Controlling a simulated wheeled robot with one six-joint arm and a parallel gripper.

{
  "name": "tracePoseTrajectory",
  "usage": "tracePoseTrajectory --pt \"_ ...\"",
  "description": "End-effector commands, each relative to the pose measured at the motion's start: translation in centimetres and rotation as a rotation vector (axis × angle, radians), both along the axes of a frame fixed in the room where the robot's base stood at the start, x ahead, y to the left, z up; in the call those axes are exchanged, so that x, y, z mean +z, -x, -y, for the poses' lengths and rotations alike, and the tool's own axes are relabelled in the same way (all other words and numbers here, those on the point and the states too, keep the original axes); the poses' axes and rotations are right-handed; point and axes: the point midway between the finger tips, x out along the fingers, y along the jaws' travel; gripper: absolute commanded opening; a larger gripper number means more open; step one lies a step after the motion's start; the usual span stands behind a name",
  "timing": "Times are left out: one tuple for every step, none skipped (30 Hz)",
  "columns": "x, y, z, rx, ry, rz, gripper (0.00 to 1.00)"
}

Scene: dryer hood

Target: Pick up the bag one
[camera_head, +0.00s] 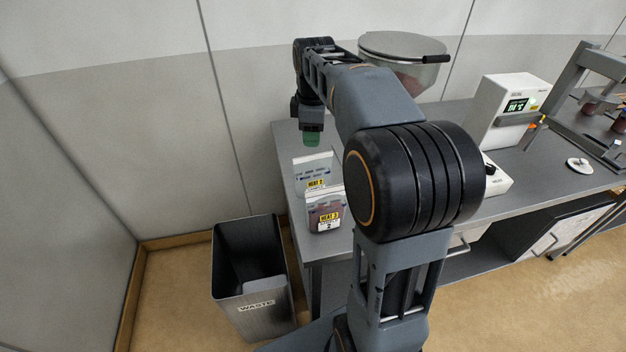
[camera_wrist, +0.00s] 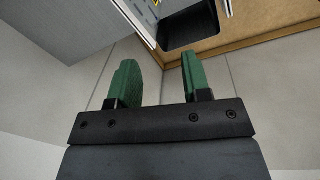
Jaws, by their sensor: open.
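Two bags in pale holders stand one behind the other at the left end of the grey bench (camera_head: 285,140). The rear bag (camera_head: 315,172) has a similar yellow label with an unclear last digit. I cannot tell which is bag one. My gripper (camera_head: 312,140) is above and behind the rear bag, apart from it. In the wrist view my gripper (camera_wrist: 160,75) shows green fingers spread with nothing between them.
A waste bin (camera_head: 255,310) stands on the floor left of the bench; its dark opening shows in the wrist view (camera_wrist: 188,28). A lidded round vessel (camera_head: 405,60) is behind my arm. A white device with a display (camera_head: 505,110) stands to the right.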

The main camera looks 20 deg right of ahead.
Motion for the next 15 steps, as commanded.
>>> tracePoseTrajectory --pt "-0.2 -1.4 1.3 0.074 0.002 -0.026 0.44" --pt "-0.2 -2.1 1.9 0.121 0.004 -0.038 0.44" --pt "-0.3 -2.8 2.5 0.181 0.005 -0.053 0.44" --pt "-0.4 -3.3 2.9 0.218 0.004 -0.061 0.44" --pt "-0.4 -3.7 3.3 0.252 0.003 -0.069 0.44" --pt "-0.5 -4.1 3.7 0.291 0.002 -0.078 0.44" --pt "-0.6 -4.4 3.9 0.316 0.002 -0.083 0.44" --pt "-0.6 -4.6 4.1 0.336 0.0 -0.088 0.44" --pt "-0.8 -4.8 4.3 0.359 -0.001 -0.093 0.44" --pt "-1.1 -4.9 4.4 0.372 -0.002 -0.096 0.44" --pt "-1.4 -5.0 4.5 0.383 -0.002 -0.099 0.44" --pt "-1.9 -5.1 4.6 0.392 -0.002 -0.101 0.44" --pt "-2.4 -5.1 4.6 0.398 -0.003 -0.101 0.44" --pt "-2.9 -5.1 4.6 0.402 -0.004 -0.103 0.44" --pt "-3.5 -5.1 4.6 0.405 -0.003 -0.103 0.44"
